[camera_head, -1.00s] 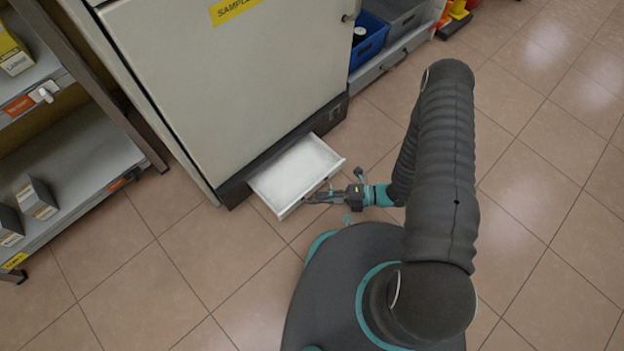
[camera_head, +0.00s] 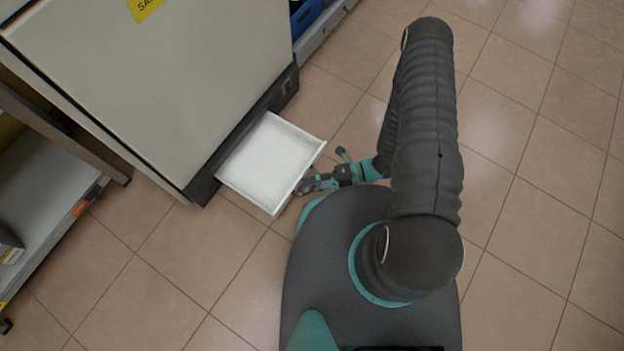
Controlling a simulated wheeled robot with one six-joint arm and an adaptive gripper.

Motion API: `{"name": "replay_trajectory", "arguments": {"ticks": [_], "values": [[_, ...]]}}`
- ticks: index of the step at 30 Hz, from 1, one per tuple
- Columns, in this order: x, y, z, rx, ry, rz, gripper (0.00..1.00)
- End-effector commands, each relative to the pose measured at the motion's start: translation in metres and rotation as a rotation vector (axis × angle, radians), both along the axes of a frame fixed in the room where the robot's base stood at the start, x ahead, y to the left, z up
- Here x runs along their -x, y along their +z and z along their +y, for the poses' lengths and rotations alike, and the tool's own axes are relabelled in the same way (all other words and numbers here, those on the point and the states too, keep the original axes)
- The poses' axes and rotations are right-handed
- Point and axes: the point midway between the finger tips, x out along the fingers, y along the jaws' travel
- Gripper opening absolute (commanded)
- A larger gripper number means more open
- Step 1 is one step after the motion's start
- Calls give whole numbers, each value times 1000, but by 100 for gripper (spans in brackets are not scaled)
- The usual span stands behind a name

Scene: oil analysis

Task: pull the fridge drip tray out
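The white drip tray (camera_head: 268,163) sticks out from the dark base of the fridge (camera_head: 165,75), low over the floor. It looks empty. My gripper (camera_head: 305,187) is at the tray's front edge, on its right side in the picture. The fingertips are at the front panel, where a handle would sit. The fingers are small and partly merge with the tray edge, so I cannot tell whether they are closed on it.
A grey shelf rack (camera_head: 45,205) stands at the left. A blue bin (camera_head: 305,17) sits in a low unit beyond the fridge. The tiled floor (camera_head: 215,275) in front of the tray and at the right is clear.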

Motion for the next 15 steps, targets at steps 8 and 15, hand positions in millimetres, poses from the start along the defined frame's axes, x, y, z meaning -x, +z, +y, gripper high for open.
{"name": "replay_trajectory", "arguments": {"ticks": [8,15], "values": [[-1,0,-2,0,-2,1,35],[-7,3,-24,0,-6,-2,35]]}}
